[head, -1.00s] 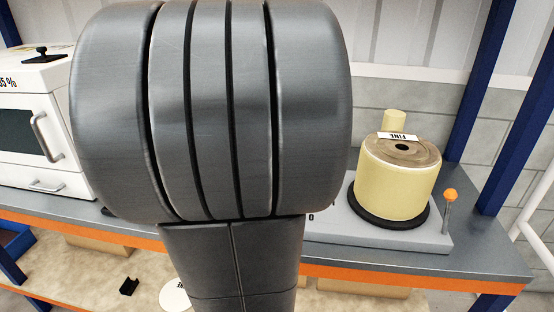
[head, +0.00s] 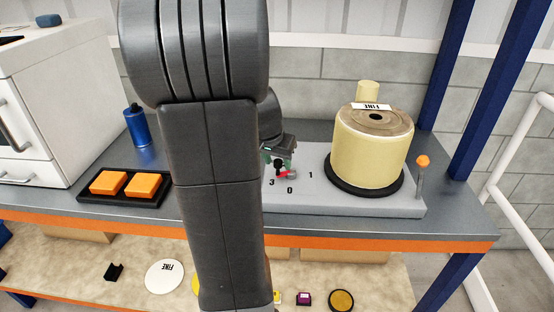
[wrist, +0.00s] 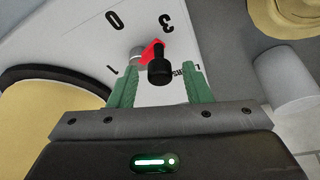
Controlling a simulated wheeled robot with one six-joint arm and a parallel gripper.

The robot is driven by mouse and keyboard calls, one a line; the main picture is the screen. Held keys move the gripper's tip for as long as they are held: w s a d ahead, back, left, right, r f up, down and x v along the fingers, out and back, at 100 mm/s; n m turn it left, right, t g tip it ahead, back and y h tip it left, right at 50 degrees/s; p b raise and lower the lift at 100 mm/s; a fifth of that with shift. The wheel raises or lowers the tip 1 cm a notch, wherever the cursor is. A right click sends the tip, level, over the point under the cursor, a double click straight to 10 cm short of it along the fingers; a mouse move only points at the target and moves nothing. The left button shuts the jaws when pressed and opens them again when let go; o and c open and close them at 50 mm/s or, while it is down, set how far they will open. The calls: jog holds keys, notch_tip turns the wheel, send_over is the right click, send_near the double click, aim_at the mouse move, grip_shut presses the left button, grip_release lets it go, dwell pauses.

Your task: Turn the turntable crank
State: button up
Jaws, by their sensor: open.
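The crank is a red arm (head: 287,174) with a black knob, on the left part of a grey base (head: 318,195) marked with numbers. In the wrist view the black knob (wrist: 159,68) sits between the two green fingers of my gripper (wrist: 161,75), near their tips, with a gap on both sides. The red pointer (wrist: 152,48) lies between the 0 and 3 marks. My gripper is open; it shows small and partly hidden in the head view (head: 279,160). The turntable (head: 340,184) is a black disc bearing a cream spool (head: 370,150) labelled FINE.
An orange-topped post (head: 422,162) stands at the base's right end. A blue bottle (head: 137,125) and a black tray (head: 85,194) with orange blocks are at the left, beside a white cabinet (head: 70,110). A lower shelf holds small discs. My arm hides the bench's middle.

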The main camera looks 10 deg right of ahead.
jog(key=shift+c, duration=0.2)
grip_shut()
jog(key=shift+s+n, duration=0.15)
jog(key=shift+n, duration=0.25)
jog(key=shift+o, duration=0.2)
grip_release()
jog(key=v, duration=1.4)
jog(key=shift+d, duration=0.25)
